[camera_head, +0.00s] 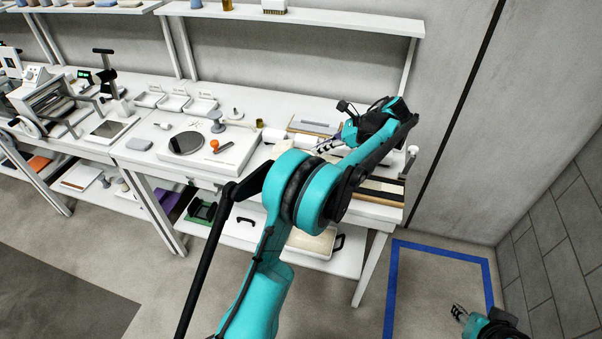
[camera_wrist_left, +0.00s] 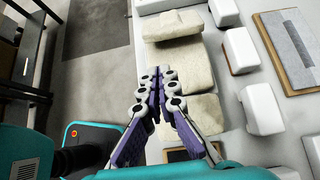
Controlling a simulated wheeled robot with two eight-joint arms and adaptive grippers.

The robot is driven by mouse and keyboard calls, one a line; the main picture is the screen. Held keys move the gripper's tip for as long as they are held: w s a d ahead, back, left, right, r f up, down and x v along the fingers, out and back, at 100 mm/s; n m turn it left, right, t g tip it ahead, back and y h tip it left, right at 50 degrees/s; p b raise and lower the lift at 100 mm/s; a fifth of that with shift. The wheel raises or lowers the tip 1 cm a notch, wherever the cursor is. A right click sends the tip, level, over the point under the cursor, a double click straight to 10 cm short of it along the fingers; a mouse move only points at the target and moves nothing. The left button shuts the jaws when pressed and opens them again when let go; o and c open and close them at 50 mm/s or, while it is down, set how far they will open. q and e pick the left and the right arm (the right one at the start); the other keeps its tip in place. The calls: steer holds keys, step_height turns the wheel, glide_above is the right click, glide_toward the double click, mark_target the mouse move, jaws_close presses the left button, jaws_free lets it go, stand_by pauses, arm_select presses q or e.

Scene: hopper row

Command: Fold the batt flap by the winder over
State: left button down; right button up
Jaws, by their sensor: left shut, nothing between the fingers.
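My left gripper (camera_head: 325,147) is above the right end of the bench in the head view. Its fingers are shut and empty in the left wrist view (camera_wrist_left: 163,83). Cream, fuzzy batt material lies on the bench there. A far piece (camera_wrist_left: 172,26) has a raised strip, a middle piece (camera_wrist_left: 188,66) lies beside the fingers, and a near piece (camera_wrist_left: 203,115) is partly hidden by them. I cannot tell which part is the flap by the winder, nor make out the winder. A pale patch of batt (camera_head: 282,146) shows left of my arm. My right gripper (camera_head: 460,312) is small at the lower right.
White rounded blocks (camera_wrist_left: 262,109) stand right of the batt in the left wrist view, with a wood-framed grey panel (camera_wrist_left: 291,38) beyond. Blue tape (camera_head: 440,250) marks the floor.

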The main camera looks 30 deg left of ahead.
arm_select(q)
steer(key=b+x, duration=0.3)
steer(key=x, duration=0.7)
steer(key=shift+w, duration=0.1)
steer(key=shift+a+r+h+p, duration=0.1)
steer(key=shift+r+h+p, duration=0.3)
steer(key=shift+p, duration=0.3)
